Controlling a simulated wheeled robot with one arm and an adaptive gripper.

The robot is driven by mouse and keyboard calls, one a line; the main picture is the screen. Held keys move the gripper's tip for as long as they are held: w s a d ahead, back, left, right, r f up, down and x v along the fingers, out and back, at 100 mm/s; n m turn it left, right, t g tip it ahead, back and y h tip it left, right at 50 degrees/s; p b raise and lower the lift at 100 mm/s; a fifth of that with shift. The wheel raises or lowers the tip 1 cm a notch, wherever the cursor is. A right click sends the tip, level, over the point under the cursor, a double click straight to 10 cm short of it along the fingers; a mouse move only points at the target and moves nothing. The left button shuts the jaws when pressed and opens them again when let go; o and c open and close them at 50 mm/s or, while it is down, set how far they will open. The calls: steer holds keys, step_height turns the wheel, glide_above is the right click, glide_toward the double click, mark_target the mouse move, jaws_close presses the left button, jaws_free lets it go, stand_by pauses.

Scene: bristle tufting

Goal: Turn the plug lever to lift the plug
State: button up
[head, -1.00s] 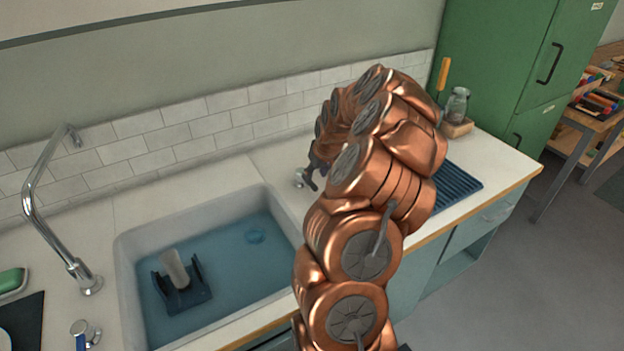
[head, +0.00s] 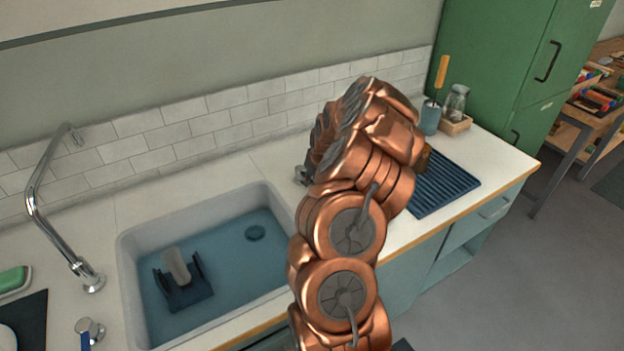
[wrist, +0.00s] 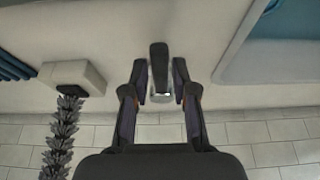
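The plug lever (wrist: 159,62) is a grey metal bar on a round base on the counter, seen in the wrist view between my fingers. My gripper (wrist: 160,85) has one finger on each side of it, with small gaps showing, so it looks open around the lever. In the head view a metal bit of the lever (head: 300,176) shows beside the sink's far right corner; my arm hides the gripper there.
A dark blue rack (head: 185,293) with a pale cup (head: 178,265) stands in the sink. A faucet (head: 50,210) is at the left. A ribbed blue mat (head: 445,183), brown bottle (head: 424,157) and glass jar (head: 456,102) are at the right. The tiled wall (head: 215,125) is close behind.

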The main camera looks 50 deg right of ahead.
jaws_close()
